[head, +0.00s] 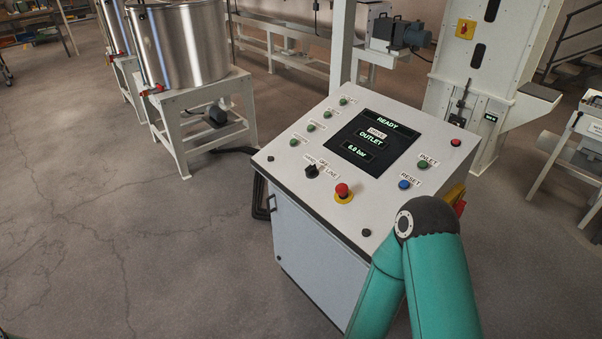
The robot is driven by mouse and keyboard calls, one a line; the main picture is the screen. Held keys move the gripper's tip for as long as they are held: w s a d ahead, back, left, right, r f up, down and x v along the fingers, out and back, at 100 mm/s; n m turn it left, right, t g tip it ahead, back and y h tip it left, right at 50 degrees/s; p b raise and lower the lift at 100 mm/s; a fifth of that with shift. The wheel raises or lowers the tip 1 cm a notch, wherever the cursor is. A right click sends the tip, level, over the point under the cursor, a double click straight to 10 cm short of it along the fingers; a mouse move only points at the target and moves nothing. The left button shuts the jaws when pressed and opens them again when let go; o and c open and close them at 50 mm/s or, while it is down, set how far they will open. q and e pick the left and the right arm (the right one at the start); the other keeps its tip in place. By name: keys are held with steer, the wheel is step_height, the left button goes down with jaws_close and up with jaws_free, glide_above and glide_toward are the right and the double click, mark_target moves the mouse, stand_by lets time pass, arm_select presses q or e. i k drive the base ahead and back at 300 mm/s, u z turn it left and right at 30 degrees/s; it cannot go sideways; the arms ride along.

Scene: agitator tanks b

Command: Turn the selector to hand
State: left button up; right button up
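The selector (312,171) is a small black knob on the sloped top of the grey control console (290,190), at its front left. Small labels around it read HAND, OFF and LINE. The knob is too small to tell which label it points at. The screen (374,141) on the console reads READY, OUTLET and 6.0 bar. My teal right arm comes in at the lower right, with its dark joint beside the console's right edge. Neither of my grippers can be made out in this view, and nothing touches the selector.
A red emergency stop (342,190) on a yellow base sits just right of the selector. A blue RESET button (404,184) and green INLET button (422,164) are further right. A steel tank (185,45) stands on a white frame behind left. The floor left of the console is clear.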

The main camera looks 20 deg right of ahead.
mark_target(310, 171)
steer(key=z, duration=0.15)
steer(key=i, duration=0.9)
steer(key=u, duration=0.05)
